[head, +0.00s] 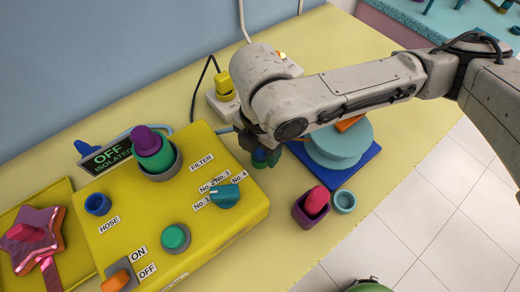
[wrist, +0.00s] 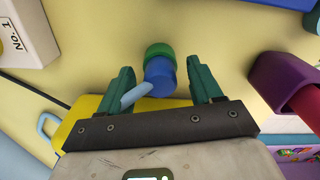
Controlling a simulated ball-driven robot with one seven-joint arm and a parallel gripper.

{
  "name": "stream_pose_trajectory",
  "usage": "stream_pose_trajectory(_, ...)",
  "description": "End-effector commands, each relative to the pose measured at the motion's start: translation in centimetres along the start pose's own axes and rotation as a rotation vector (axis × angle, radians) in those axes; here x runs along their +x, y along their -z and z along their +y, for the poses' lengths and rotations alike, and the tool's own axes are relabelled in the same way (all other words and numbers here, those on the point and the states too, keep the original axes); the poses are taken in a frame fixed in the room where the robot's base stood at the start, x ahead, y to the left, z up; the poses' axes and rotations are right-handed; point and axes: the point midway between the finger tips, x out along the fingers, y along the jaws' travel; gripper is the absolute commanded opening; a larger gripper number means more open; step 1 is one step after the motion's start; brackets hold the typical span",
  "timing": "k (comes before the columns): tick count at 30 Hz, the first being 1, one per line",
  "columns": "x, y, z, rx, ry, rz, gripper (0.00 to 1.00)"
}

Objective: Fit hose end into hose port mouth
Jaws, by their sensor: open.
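The hose end shows in the wrist view as a blue cylinder (wrist: 160,78) with a green end. A light blue hose (wrist: 135,95) runs from it. My gripper (wrist: 160,68) is open, with one green finger on each side of the hose end. Gaps show between both fingers and the cylinder. In the head view my gripper (head: 264,158) is low over the table beside the yellow panel, and my arm mostly hides the hose end. The hose port (head: 97,204) is a blue ring on the left of the panel, above the word HOSE; its mouth looks empty.
The yellow panel (head: 150,245) carries a filter cup, a teal knob (head: 224,196), a green button and an orange switch. A blue base with a round light blue block (head: 340,145) is right of my gripper. A purple cup (head: 311,210) stands nearer the front.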

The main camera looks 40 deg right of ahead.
Motion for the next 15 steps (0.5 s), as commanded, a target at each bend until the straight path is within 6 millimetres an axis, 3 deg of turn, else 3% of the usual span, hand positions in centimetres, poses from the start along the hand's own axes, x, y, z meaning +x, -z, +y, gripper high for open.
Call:
stream_pose_trajectory(2,-0.01,0.0,0.0,0.0,0.0,0.0,0.62)
stream_pose_trajectory(15,-0.04,0.0,0.01,0.0,0.0,0.0,0.2)
